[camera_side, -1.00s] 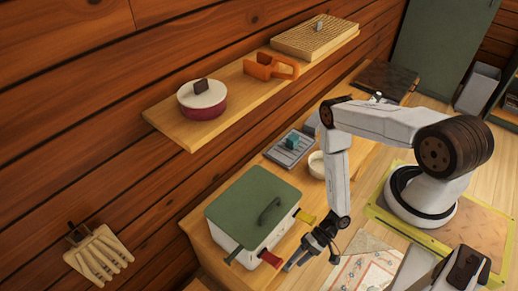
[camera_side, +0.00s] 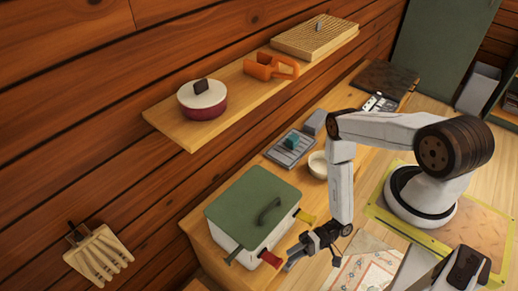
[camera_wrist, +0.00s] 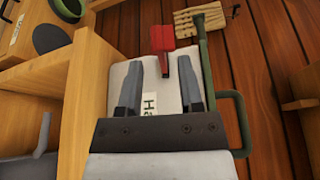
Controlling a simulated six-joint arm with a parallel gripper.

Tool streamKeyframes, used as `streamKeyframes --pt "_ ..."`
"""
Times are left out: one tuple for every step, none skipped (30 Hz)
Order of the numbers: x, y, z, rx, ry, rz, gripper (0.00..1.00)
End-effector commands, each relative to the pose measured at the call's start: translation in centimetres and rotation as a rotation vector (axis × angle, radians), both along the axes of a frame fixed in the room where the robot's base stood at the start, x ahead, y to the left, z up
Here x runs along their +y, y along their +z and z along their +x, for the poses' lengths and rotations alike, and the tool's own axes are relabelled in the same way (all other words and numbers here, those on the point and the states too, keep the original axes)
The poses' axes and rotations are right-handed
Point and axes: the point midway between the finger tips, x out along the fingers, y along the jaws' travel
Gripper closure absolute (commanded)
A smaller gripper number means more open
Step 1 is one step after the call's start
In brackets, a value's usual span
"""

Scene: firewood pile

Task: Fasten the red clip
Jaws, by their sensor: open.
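The red clip (camera_side: 271,260) sits on the front wall of a white box (camera_side: 240,236) with a green lid (camera_side: 253,203), and sticks outward from it. The red clip (camera_wrist: 162,38) is also at the top middle of the wrist view, a little beyond the fingertips. My gripper (camera_side: 292,260) is open and empty, to the right of the red clip and close to it, apart from it. In the wrist view its two fingers (camera_wrist: 160,68) point at the white wall, and the clip lies ahead of the gap between them.
A yellow clip (camera_side: 306,217) and a dark green clip (camera_side: 234,255) stick out from other parts of the box. The lid has a green handle (camera_side: 268,211). A white bowl (camera_side: 318,165) stands behind the box. A shelf (camera_side: 165,127) hangs above.

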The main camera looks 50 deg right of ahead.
Motion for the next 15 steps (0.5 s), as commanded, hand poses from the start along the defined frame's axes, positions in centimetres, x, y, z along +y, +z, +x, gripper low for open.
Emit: streamKeyframes --pt "0.2 0.0 0.0 0.0 0.002 0.0 0.53" --pt "0.3 0.0 0.1 0.0 0.003 0.001 0.53" --pt "0.4 0.0 0.1 0.0 0.004 0.001 0.53" --pt "0.5 0.0 0.2 0.001 0.003 0.001 0.53" --pt "0.6 0.0 0.2 0.001 0.003 0.001 0.53" --pt "0.8 -0.1 0.3 0.001 0.004 0.001 0.53" --pt "0.9 -0.1 0.3 0.001 0.004 0.001 0.53" --pt "1.0 -0.1 0.4 0.001 0.004 0.0 0.53" --pt "1.2 -0.1 0.4 0.001 0.005 0.001 0.53" --pt "1.4 -0.1 0.5 0.0 0.005 0.0 0.53" --pt "1.5 -0.1 0.6 0.0 0.004 0.0 0.53" --pt "1.7 -0.1 0.6 0.0 0.005 0.001 0.53" --pt "1.9 -0.2 0.7 0.0 0.004 0.0 0.53" --pt "2.0 -0.2 0.7 0.0 0.004 0.0 0.53" --pt "2.2 -0.2 0.8 0.0 0.005 -0.001 0.53"
